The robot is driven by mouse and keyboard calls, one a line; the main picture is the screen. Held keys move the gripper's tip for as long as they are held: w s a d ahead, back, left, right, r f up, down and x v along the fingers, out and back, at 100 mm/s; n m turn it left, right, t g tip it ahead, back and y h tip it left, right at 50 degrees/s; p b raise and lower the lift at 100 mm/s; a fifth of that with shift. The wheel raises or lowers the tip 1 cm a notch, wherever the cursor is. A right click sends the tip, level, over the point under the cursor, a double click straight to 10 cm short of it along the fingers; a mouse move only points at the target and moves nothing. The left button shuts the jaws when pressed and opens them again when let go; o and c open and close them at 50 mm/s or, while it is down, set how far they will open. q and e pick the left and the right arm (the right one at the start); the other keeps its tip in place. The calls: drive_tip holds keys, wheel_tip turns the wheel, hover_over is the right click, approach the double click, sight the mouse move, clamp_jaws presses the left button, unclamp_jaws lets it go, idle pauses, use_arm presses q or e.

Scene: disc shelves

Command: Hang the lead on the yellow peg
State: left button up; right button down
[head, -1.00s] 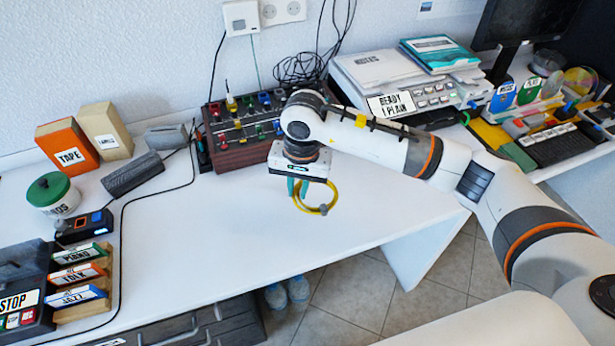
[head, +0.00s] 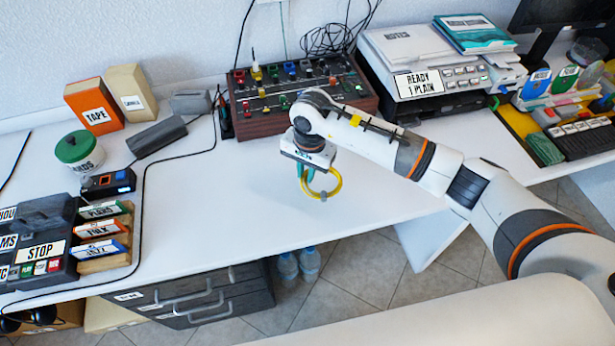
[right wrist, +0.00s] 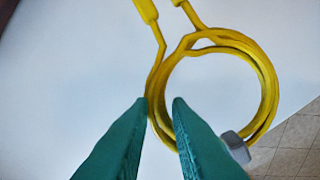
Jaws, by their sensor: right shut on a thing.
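The lead (head: 335,190) is a yellow coiled loop with a small grey piece on its edge. It hangs from my right gripper (head: 304,178) above the white desk near its front edge. In the right wrist view the lead (right wrist: 272,85) shows as several turns with two yellow ends at the top. The teal fingers of my right gripper (right wrist: 160,105) are on its left side, shut on it, though a gap shows between their tips. I cannot make out a yellow peg for sure. My left gripper is not in view.
A mixer (head: 300,122) with coloured knobs and a printer (head: 420,60) stand at the back. An orange box (head: 92,105), a green-lidded pot (head: 78,152) and a case marked STOP (head: 35,265) are at left. The middle desk (head: 215,205) is clear.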

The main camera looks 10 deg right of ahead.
sight(307, 175)
wheel_tip(307, 175, down, 4)
drive_tip(key=shift+f, duration=0.15)
drive_tip(key=shift+f, duration=0.2)
drive_tip(key=c, duration=1.3)
unclamp_jaws()
drive_tip(key=shift+c, duration=0.2)
drive_tip(key=shift+r, duration=0.1)
